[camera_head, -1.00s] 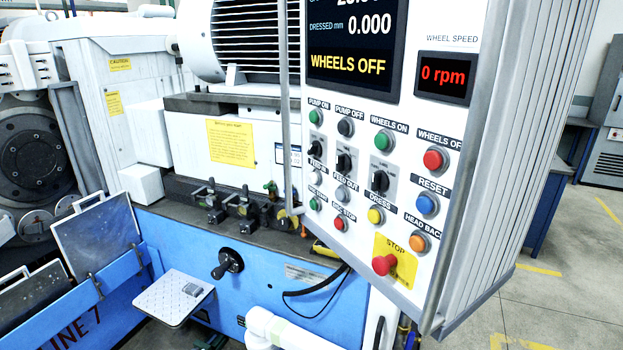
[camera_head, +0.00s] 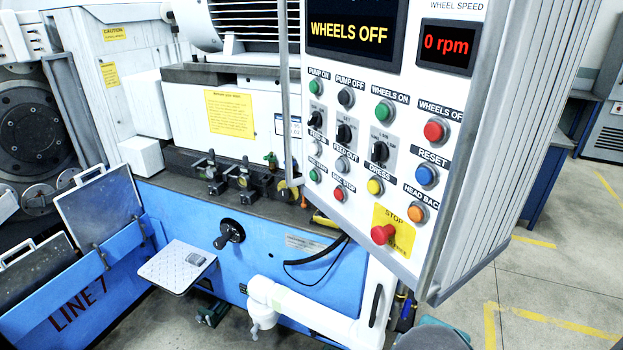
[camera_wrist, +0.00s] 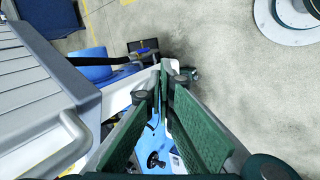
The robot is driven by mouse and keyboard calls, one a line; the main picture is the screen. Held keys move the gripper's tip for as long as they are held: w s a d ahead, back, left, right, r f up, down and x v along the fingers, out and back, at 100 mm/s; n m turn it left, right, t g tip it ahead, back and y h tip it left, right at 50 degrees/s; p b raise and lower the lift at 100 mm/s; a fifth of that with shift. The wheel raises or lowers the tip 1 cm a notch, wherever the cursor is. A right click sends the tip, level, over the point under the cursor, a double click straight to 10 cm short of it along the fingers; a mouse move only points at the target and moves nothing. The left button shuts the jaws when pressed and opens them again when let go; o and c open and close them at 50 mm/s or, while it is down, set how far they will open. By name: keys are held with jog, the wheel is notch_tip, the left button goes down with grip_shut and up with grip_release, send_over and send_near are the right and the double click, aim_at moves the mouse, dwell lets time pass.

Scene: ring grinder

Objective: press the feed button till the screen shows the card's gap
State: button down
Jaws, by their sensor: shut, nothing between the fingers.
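The control panel (camera_head: 461,119) hangs on the right of the head view. Its screen (camera_head: 352,38) reads WHEELS OFF, and the lines above are cut off by the top edge. The pale feed-in button (camera_head: 316,147) sits in the left column, partly beside a grey rail. The feed-out button (camera_head: 342,164) is just right of and below it. A small white and blue card (camera_head: 288,126) is on the machine left of the panel, too small to read. My gripper (camera_wrist: 167,72) is shut and empty in the wrist view, apart from the buttons, pointing past the cabinet's edge.
The red stop knob (camera_head: 382,234) juts from the panel's lower part. A grey vertical rail (camera_head: 284,100) runs along the panel's left edge. A small shelf (camera_head: 170,272) sticks out of the blue machine base. Open floor (camera_head: 520,290) lies on the right.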

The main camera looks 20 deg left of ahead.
jog(key=shift+s+a+r+n+t, duration=0.6)
jog(key=shift+s+a+r+n, duration=0.4)
jog(key=shift+a+n, duration=1.2)
jog(key=w+a+r+n+t+y+p, duration=0.2)
jog(key=w+a+r+t+p, duration=0.1)
jog(key=w+a+r, duration=0.55)
jog(key=w+a+r+n+t+y+p, duration=0.15)
jog(key=w+a+r+t, duration=0.3)
jog(key=w+a, duration=0.7)
jog(key=w+a+r+n+t+y+p, duration=0.1)
jog(key=w+a+r+n+y+p, duration=0.15)
jog(key=a, duration=0.65)
jog(key=w+a+r+n+t+y+p, duration=0.1)
jog(key=w+a+n+y+p, duration=0.2)
jog(key=a, duration=0.7)
jog(key=shift+s+a+r+m+t+h+p, duration=0.2)
jog(key=shift+s+r+m+t+h, duration=0.3)
jog(key=shift+s, duration=0.3)
jog(key=shift+s+a+r+m+t+h+p, duration=0.15)
jog(key=shift+s+r+m+t+h+p, duration=0.15)
jog(key=shift+s+t+h, duration=0.35)
jog(key=shift+s+a+r+m+t+h+p, duration=0.15)
jog(key=shift+s+r+m+t+h, duration=0.25)
jog(key=shift+s+h, duration=0.4)
jog(key=shift+s, duration=0.1)
